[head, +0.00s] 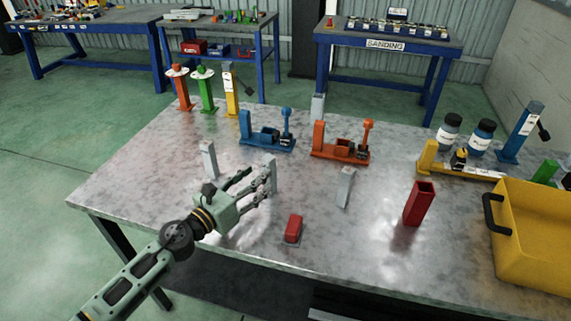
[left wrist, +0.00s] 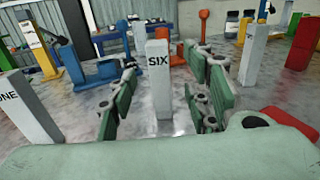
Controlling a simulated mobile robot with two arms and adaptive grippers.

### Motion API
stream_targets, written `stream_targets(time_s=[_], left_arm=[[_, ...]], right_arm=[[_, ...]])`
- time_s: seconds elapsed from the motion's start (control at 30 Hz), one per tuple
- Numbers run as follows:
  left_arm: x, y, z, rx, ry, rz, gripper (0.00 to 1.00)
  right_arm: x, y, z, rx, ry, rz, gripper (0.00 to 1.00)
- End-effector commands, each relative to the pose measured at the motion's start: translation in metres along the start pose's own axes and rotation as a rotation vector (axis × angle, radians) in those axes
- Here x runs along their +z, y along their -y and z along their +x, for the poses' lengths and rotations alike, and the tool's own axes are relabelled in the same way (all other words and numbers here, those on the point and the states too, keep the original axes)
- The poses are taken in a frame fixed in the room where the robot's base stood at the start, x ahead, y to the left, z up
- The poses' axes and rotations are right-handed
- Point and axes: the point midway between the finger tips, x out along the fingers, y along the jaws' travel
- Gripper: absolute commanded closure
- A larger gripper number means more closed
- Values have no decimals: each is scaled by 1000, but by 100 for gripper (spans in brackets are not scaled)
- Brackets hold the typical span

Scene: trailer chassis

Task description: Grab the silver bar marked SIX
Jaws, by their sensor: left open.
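The silver bar marked SIX (head: 272,172) stands upright on the metal table, just off the fingertips of my left gripper (head: 257,183). In the left wrist view the SIX bar (left wrist: 159,95) shows its black lettering near the top and appears between the two green fingers. My left gripper (left wrist: 163,88) is open, with a gap on each side of the bar; I cannot tell how deep the bar sits between the fingers. Another silver bar (head: 208,160), marked ONE in the left wrist view (left wrist: 30,108), stands to the left. My right gripper is out of view.
Other silver bars stand to the right (head: 345,187) and behind (head: 317,106). A red block (head: 293,229) lies in front, and a red open box (head: 419,204) stands farther right. Blue (head: 267,138) and orange (head: 341,148) clamps are behind. A yellow bin (head: 535,240) is at right.

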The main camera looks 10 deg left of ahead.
Motion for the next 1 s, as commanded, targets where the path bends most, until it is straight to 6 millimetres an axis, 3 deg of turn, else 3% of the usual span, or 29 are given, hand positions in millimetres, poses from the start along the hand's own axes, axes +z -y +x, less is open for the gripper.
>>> stream_targets(time_s=[0.13,0.33,0.47,0.6,0.8,1.0], left_arm=[[0,0,11,-10,-6,25,55],[0,0,32,-10,-5,20,55],[-1,-1,49,-9,-4,17,55],[-2,-2,68,-8,-4,17,55],[-4,-2,78,-10,-6,19,55],[-4,-2,78,-10,-6,19,56]], right_arm=[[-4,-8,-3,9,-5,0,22],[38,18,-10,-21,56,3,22],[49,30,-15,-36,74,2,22],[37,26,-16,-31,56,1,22],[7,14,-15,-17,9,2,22],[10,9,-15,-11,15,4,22]])
